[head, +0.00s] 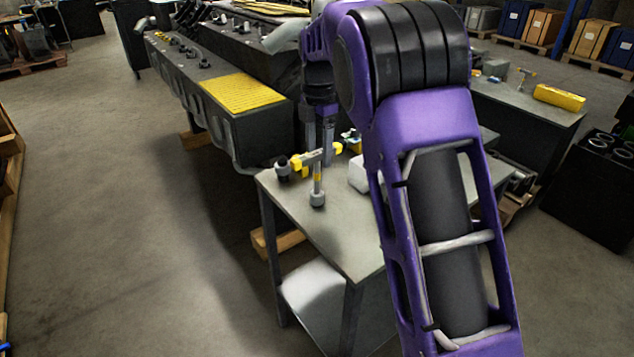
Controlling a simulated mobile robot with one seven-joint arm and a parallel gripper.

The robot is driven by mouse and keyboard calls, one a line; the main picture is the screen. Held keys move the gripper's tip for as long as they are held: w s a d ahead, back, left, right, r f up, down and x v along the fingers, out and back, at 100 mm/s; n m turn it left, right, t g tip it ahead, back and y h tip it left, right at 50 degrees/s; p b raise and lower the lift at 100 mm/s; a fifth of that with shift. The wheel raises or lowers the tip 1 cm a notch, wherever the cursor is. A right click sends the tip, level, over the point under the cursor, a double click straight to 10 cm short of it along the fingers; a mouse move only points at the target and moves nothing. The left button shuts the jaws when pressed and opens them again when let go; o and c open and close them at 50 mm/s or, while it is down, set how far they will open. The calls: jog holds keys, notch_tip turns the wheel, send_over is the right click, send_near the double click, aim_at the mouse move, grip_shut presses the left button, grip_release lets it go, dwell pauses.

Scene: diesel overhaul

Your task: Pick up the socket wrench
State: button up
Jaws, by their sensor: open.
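A socket wrench (317,184) is at the near left part of the grey work table (345,236). It looks T-shaped, with a grey shaft, yellow bands, a dark end at the left and a grey socket end toward the front. My gripper (319,155) points down from above at the back of the wrench, with its fingers open and close to the crossbar. Whether the fingers touch the wrench or stand around it I cannot tell. My purple arm hides much of the table's right side.
A long dark engine block (230,120) with a yellow plate (241,92) stands behind at the left. The floor at the left is clear.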

aim_at(317, 178)
jog(key=f, duration=0.5)
jog(key=shift+w+a+b, duration=0.15)
jog(key=shift+a+b, duration=0.05)
jog(key=shift+b, duration=0.2)
jog(key=shift+r, duration=0.1)
grip_shut()
dwell(0.8)
